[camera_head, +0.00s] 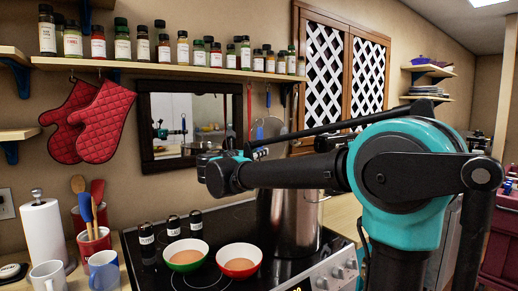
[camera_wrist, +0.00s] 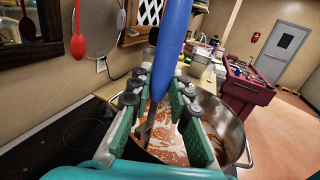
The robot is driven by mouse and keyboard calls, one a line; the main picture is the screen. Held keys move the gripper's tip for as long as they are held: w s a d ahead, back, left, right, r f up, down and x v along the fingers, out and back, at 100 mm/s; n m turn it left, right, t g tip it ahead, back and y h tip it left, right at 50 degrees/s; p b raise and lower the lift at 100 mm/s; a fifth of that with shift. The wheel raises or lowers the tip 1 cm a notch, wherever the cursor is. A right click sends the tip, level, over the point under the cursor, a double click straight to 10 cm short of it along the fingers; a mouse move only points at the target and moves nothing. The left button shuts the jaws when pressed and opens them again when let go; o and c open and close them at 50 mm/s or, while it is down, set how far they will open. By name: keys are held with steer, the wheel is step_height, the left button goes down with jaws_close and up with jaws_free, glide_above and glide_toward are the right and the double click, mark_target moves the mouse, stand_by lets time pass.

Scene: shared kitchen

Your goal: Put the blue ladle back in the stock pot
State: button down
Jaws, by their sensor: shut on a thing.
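The ladle's blue handle (camera_wrist: 172,45) stands steeply between the jaws of my gripper (camera_wrist: 162,82) in the wrist view, and the jaws are shut on it. Its grey shaft runs down over the stock pot's opening. I cannot tell where its bowl is. The steel stock pot (camera_wrist: 232,128) is below the gripper and holds orange-red contents. In the head view, the tall stock pot (camera_head: 288,222) stands on the stove's back right, partly behind my arm. There my gripper (camera_head: 250,153) is above the pot, and the held ladle is hard to make out.
A green bowl (camera_head: 185,267) and a red bowl (camera_head: 240,272) stand on the stove (camera_head: 140,270), left of the pot. Several shakers (camera_head: 173,227) stand behind them. A red cart (camera_wrist: 245,88) stands beyond.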

steer(key=shift+f, duration=1.45)
steer(key=c, duration=1.3)
jaws_free()
steer(key=shift+c, duration=0.2)
steer(key=o, duration=1.3)
steer(key=shift+o, duration=0.2)
steer(key=v, duration=1.1)
